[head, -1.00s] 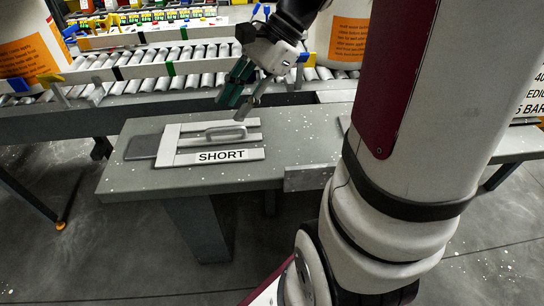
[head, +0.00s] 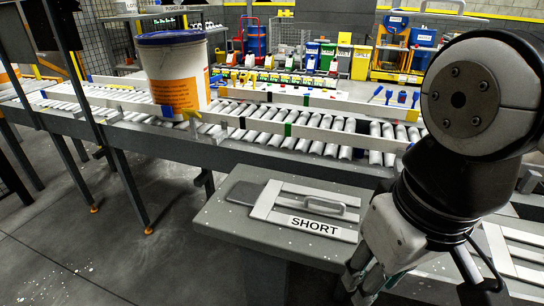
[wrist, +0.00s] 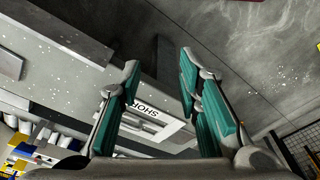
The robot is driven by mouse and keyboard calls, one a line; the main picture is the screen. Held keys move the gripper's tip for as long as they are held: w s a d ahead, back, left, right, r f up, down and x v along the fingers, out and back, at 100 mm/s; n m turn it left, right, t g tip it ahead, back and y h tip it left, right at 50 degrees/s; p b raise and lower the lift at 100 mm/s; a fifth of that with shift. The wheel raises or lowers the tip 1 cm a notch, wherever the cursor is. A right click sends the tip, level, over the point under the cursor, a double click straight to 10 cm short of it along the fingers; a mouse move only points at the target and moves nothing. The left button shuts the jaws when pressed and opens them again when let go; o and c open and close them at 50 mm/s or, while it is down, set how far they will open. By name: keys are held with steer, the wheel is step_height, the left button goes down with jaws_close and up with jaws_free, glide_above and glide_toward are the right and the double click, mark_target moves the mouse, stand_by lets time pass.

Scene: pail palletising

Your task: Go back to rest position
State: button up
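My gripper (wrist: 160,95) is open in the wrist view, its two teal-padded fingers apart with nothing between them. In the head view my gripper (head: 362,285) hangs at the lower right, in front of the grey bench, its tips partly cut off by the frame's lower edge. The grey panel marked SHORT (head: 263,203), with a handle on top, lies flat on the bench (head: 235,225). It also shows beyond the fingers in the wrist view (wrist: 170,128). My gripper is apart from it.
A roller conveyor (head: 290,128) runs behind the bench. A white pail with a blue lid (head: 172,75) stands on it at the left. A second slatted panel (head: 515,262) lies at the right of the bench. Open floor (head: 90,245) lies at the front left.

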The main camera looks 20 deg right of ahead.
stand_by(0.5)
step_height(320, 180, up, 15)
steer(key=t+p, duration=0.2)
steer(key=p, duration=1.1)
steer(key=shift+t, duration=0.4)
steer(key=shift+w+d, duration=0.1)
steer(key=shift+o, duration=0.4)
